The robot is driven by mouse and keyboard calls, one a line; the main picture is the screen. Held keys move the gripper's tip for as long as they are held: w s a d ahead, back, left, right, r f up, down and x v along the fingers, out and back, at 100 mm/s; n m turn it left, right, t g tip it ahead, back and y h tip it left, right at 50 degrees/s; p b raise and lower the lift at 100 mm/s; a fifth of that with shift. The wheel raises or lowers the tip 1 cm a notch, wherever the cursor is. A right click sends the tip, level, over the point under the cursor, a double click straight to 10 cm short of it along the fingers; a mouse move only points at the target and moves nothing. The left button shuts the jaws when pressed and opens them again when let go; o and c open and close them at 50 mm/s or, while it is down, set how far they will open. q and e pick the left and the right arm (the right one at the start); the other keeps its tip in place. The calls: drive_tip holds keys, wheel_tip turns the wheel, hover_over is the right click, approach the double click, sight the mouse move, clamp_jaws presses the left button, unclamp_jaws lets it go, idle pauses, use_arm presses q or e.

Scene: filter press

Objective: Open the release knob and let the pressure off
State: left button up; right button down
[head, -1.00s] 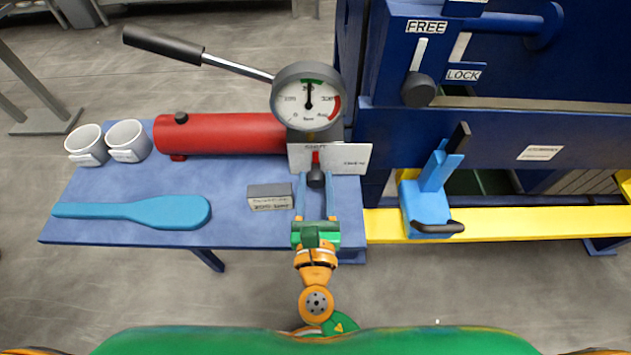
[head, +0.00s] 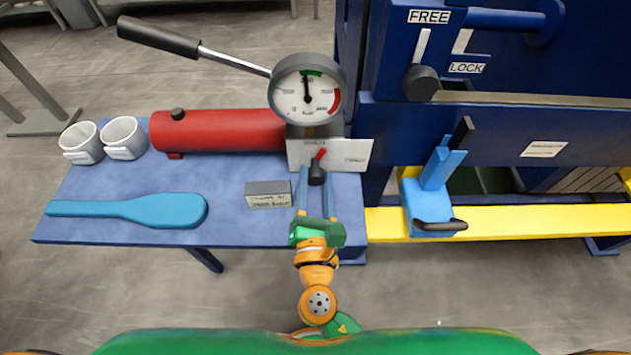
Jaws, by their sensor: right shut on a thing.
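The release knob (head: 317,174) is black with a red pointer (head: 320,155) and sits on a white plate (head: 352,154) under the gauge. The pointer leans to the right of upright. My right gripper (head: 316,186) has its two blue fingers shut on the knob, one on each side. The round pressure gauge (head: 307,95) stands above, its needle near the top in the green band. The red pump cylinder (head: 220,131) lies to its left, with a black-handled lever (head: 158,36) reaching up left. My left gripper is not in view.
A blue paddle (head: 150,210), a grey labelled block (head: 267,194) and two white cups (head: 122,137) are on the blue bench (head: 85,225). To the right are a blue clamp (head: 432,200) on a yellow rail (head: 530,219) and the press's FREE/LOCK knob (head: 421,83).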

drive_tip(key=shift+f+m+b, duration=0.1)
drive_tip(key=shift+m+b, duration=0.25)
drive_tip(key=shift+m, duration=0.65)
drive_tip(key=c, duration=0.7)
unclamp_jaws()
drive_tip(key=shift+s, duration=0.35)
drive_tip(key=s+b, duration=0.1)
drive_tip(key=s, duration=0.5)
drive_tip(key=shift+b, duration=0.35)
drive_tip(key=shift+s, duration=0.2)
